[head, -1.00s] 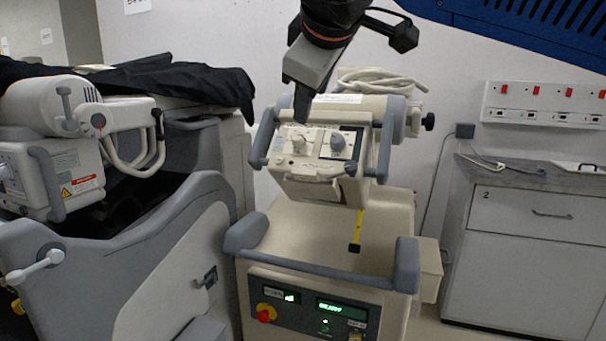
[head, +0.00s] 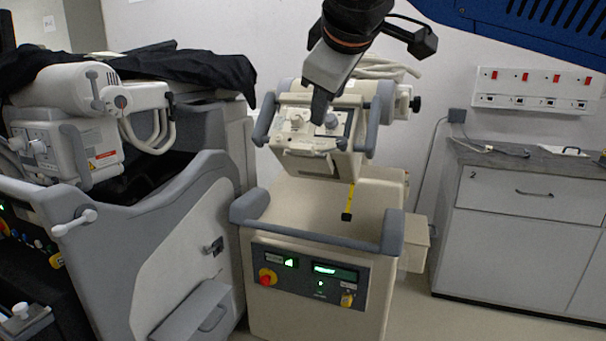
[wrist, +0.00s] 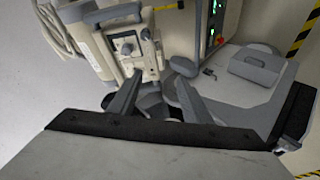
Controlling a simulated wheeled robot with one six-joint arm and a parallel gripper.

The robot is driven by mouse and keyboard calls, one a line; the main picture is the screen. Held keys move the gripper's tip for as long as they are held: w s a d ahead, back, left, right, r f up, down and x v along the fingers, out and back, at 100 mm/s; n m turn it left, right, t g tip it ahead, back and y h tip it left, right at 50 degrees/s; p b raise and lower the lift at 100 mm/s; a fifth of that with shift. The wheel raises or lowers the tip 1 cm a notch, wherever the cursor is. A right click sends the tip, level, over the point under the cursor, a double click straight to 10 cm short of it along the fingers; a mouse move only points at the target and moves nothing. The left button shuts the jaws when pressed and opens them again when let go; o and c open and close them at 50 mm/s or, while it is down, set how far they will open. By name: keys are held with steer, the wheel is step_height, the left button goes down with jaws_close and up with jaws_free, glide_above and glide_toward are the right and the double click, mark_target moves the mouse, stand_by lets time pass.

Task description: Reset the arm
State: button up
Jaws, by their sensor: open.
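My arm reaches in from the top of the head view. My gripper (head: 320,106) hangs in front of the control head (head: 312,135) of the beige cart, covering part of its knob panel. In the wrist view my gripper (wrist: 155,98) has its two dark fingers spread apart with nothing between them. The control head (wrist: 130,48) shows beyond the left finger there. I cannot tell the exact gap between the fingertips and the panel.
The beige cart (head: 315,232) stands in the middle with a lit front panel. A grey cart (head: 165,235) under a black cover (head: 140,68) is close on the left. A cabinet (head: 520,215) stands at the right. Some floor shows between the beige cart and cabinet.

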steer(key=s+d+f+m+g+h, duration=0.1)
steer(key=s+d+f+m+g, duration=0.15)
steer(key=d+f, duration=0.75)
steer(key=s+d+f+m+g+h, duration=0.1)
steer(key=s+d+f+m, duration=0.15)
steer(key=d+f, duration=0.7)
steer(key=s+d+f+m, duration=0.1)
steer(key=s+f+m, duration=0.1)
steer(key=f, duration=0.5)
steer(key=s+d+f+m+g, duration=0.1)
steer(key=s+d+f+m, duration=0.1)
steer(key=s+f, duration=0.3)
steer(key=s+d+f+m+g+y, duration=0.1)
steer(key=s+d+f+m, duration=0.1)
steer(key=f, duration=0.8)
steer(key=shift+s+m, duration=0.6)
steer(key=shift+s, duration=0.15)
